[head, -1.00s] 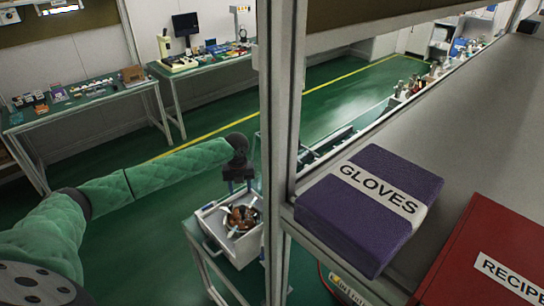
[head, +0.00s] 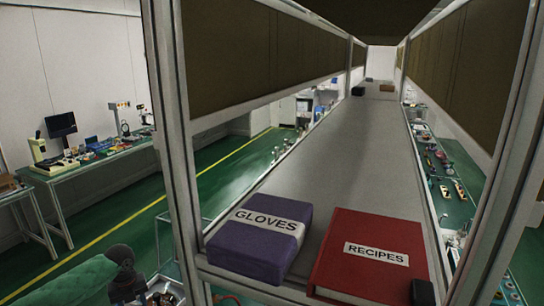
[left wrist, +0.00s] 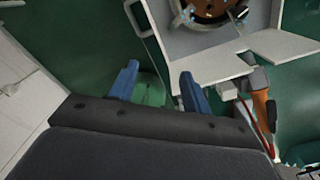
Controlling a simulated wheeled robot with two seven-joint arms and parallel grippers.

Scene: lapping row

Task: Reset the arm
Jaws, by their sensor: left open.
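My left arm (head: 75,280) in its green quilted sleeve comes in at the lower left of the head view. Its dark wrist (head: 124,285) hangs down beside the shelf post. In the left wrist view my left gripper (left wrist: 156,76) has its two blue fingers spread apart with nothing between them. Beyond the fingers are the green floor and a rounded green shape. A pale open tray (left wrist: 180,40) with a round copper-coloured part (left wrist: 208,10) lies ahead and to the right of the fingers, apart from them. My right gripper is not in view.
A metal shelf (head: 345,150) carries a purple GLOVES box (head: 250,255) and a red RECIPES box (head: 360,275). Its upright post (head: 175,150) stands close to my left wrist. An orange-handled tool (left wrist: 262,108) is right of the fingers. A workbench (head: 95,158) stands at the back left.

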